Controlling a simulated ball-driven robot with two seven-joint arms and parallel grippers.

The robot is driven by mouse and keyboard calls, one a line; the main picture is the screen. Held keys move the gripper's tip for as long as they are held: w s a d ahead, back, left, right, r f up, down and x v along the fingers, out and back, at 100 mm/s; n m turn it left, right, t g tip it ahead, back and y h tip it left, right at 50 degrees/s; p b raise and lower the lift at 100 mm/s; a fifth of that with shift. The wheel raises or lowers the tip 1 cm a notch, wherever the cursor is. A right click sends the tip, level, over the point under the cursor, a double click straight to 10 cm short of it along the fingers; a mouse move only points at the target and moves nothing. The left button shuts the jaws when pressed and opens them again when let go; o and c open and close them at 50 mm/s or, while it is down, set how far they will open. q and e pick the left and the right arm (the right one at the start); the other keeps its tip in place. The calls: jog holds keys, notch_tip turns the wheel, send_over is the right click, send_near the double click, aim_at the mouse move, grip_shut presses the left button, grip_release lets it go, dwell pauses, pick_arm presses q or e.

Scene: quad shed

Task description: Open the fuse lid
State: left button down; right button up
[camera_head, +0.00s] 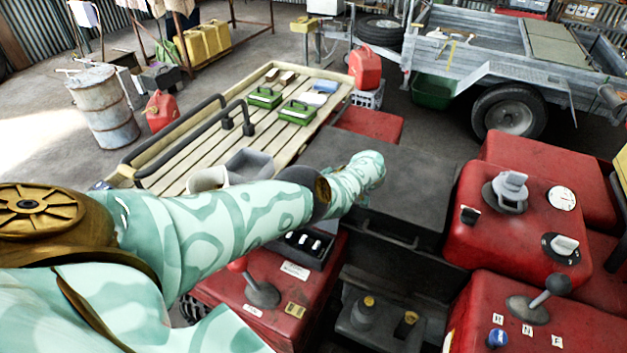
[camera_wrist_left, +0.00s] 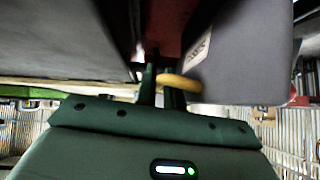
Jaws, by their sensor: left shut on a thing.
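My left arm crosses the head view, and its hand end is over the dark flat cover; the fingers are hidden there. In the left wrist view, my left gripper (camera_wrist_left: 161,88) is shut on a small yellow tab (camera_wrist_left: 181,82), which shows at its right finger. Beside the tab is a grey box-like part (camera_wrist_left: 238,52) with a pale label; I cannot tell if it is the fuse lid. In the head view, a dark box (camera_head: 318,257) with several white pieces sits on the red body, partly hidden by my arm. My right gripper is not in view.
The dark cover (camera_head: 412,190) lies between red body panels. A red panel with knobs (camera_head: 510,225) is at right, and a lever (camera_head: 262,292) stands at front left. A slatted rack (camera_head: 165,180) with green boxes lies behind. A trailer (camera_head: 480,75) stands at the back.

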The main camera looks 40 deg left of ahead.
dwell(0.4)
pick_arm(q)
jog(key=c, duration=1.8)
grip_release()
jog(key=p+v, duration=0.1)
jog(key=v, duration=1.5)
jog(key=shift+r, duration=0.1)
jog(key=shift+s, duration=0.1)
